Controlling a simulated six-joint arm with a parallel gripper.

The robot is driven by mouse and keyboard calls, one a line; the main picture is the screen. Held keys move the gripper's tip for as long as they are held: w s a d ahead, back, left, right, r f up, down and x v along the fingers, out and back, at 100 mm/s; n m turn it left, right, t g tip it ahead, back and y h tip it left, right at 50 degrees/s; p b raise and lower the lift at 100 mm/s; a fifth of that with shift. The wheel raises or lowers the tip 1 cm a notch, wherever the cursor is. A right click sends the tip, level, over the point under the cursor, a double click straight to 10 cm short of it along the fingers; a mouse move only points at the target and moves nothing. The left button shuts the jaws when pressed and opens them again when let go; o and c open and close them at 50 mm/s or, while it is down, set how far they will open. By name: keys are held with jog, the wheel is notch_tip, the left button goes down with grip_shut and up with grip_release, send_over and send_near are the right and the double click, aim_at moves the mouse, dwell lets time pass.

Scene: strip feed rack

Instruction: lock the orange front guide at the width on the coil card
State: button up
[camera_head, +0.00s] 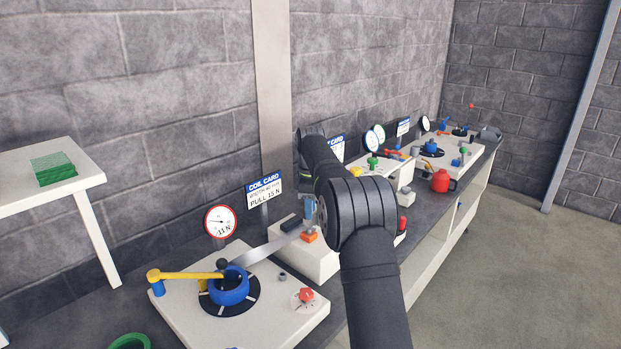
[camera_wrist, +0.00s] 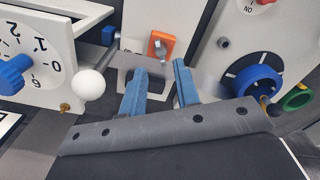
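The orange front guide (camera_wrist: 160,47) is a small block with a grey screw or pin on its face, on a white block in the wrist view. It also shows in the head view (camera_head: 309,237), just below my gripper (camera_head: 309,207). My gripper's two blue fingers (camera_wrist: 160,70) are apart with nothing visibly held; the guide lies beyond their tips, apart from them in the wrist view. The coil card (camera_head: 264,189) is blue and white, on a post; its width line is too small to read surely, and below it reads PULL 15 N. A grey metal strip (camera_head: 268,248) runs toward the guide.
A blue hub (camera_head: 230,287) with a yellow arm and a red-rimmed gauge (camera_head: 221,221) stand left of the guide. In the wrist view, a dial with a blue knob (camera_wrist: 12,74) and a white ball (camera_wrist: 88,84) are at left. More stations line the bench beyond.

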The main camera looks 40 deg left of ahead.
aim_at(310, 226)
notch_tip(310, 226, up, 12)
dwell(0.4)
dwell(0.5)
notch_tip(310, 226, down, 17)
jog(key=shift+f, duration=0.2)
dwell(0.5)
jog(key=shift+r, duration=0.1)
jog(key=shift+f, duration=0.25)
jog(key=shift+r+m, duration=0.2)
jog(key=shift+m, duration=0.6)
jog(key=m, duration=0.6)
jog(key=shift+s+m, duration=0.15)
jog(key=shift+m, duration=0.15)
dwell(1.3)
dwell(0.4)
